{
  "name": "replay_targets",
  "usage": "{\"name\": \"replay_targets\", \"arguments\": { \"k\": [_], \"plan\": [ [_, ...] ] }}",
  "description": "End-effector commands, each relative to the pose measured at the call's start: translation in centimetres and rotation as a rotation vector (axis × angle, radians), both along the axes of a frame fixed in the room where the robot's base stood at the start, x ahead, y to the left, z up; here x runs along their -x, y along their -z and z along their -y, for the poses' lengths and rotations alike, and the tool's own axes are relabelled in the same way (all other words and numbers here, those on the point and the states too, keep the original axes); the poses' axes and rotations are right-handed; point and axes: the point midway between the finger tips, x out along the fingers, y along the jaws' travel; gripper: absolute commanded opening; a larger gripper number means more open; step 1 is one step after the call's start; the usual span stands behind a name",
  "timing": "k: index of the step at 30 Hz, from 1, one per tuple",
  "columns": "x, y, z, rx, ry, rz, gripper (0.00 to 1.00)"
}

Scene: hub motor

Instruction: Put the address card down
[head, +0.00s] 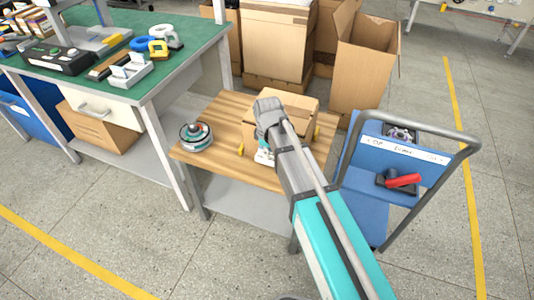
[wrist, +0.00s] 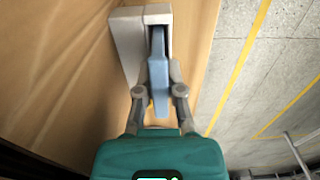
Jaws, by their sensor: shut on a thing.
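The address card appears to be the thin pale-blue piece (wrist: 158,78) seen nearly edge-on in the wrist view. My gripper (wrist: 159,92) is shut on it, one finger on each side. The card's far end overlaps a pale grey block-like piece (wrist: 127,42); I cannot tell whether it sits in that piece or only in front of it. A small white thing (head: 263,157) shows beside the arm, too small to tell.
A cardboard box (head: 295,102) stands on the wooden table by my arm. A round motor hub (head: 196,135) lies to the left. A blue cart (head: 370,195) with a red-handled tool (head: 402,181) stands at the right. A green workbench (head: 185,24) is at the left.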

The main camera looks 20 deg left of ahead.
Motion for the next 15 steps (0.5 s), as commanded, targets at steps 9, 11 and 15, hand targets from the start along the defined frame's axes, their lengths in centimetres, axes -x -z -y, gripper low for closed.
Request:
{"name": "replay_targets", "arguments": {
  "k": [9, 11, 15],
  "plan": [
    [0.00, 0.28, 0.00, 0.000, 0.000, 0.000, 0.23],
    [0.00, 0.28, -0.01, 0.000, 0.000, 0.000, 0.34],
    [0.01, 0.27, -0.01, 0.000, 0.000, 0.000, 0.46]
  ]
}}
